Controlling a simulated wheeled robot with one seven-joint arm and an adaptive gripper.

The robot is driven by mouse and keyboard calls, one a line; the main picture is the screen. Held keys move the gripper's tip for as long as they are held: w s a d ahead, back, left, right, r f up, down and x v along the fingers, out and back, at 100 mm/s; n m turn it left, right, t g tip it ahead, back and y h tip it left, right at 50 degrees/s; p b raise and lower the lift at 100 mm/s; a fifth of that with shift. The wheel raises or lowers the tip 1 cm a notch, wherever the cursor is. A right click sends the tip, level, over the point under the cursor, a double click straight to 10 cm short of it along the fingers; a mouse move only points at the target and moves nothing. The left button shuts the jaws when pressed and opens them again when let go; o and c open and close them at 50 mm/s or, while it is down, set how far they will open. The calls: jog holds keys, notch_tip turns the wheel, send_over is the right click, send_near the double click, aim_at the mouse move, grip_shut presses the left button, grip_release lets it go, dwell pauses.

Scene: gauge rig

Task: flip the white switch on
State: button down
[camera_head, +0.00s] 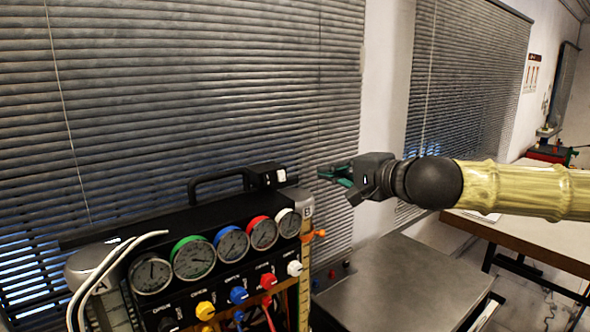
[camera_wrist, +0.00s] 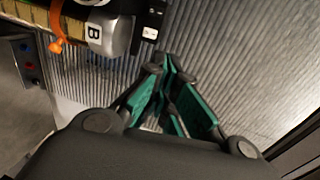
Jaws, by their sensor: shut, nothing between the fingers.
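A small black box (camera_head: 268,177) sits on top of the gauge rig at its right end, with a small white switch (camera_head: 281,176) on its face. In the wrist view the white switch (camera_wrist: 150,33) shows at the top, on the black housing beside the silver cap marked B. Whether it is on or off is too small to tell. My gripper (camera_head: 326,173) is to the right of the switch at about the same height in the head view, apart from it. In the wrist view its green-padded fingers (camera_wrist: 168,62) are shut and empty, with tips below and right of the switch.
The gauge rig (camera_head: 190,225) has a black handle (camera_head: 217,182), several round gauges and coloured knobs, including a white knob (camera_head: 294,268). Slatted blinds (camera_head: 200,90) stand behind. A grey metal table (camera_head: 390,285) is below my gripper, its top mostly clear.

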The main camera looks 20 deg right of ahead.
jog(key=w+f, duration=0.2)
jog(key=w, duration=0.3)
jog(key=b, duration=0.7)
send_near(284, 170)
jog(key=shift+d+x, duration=0.15)
jog(key=shift+x, duration=0.65)
jog(key=shift+d+x, duration=0.1)
jog(key=shift+x, duration=0.7)
jog(key=shift+w+a+p, duration=0.1)
jog(key=shift+w+p, duration=0.3)
jog(key=shift+p, duration=0.1)
jog(key=shift+p+x, duration=0.65)
jog(key=shift+x, duration=0.95)
jog(key=shift+w+f, duration=0.1)
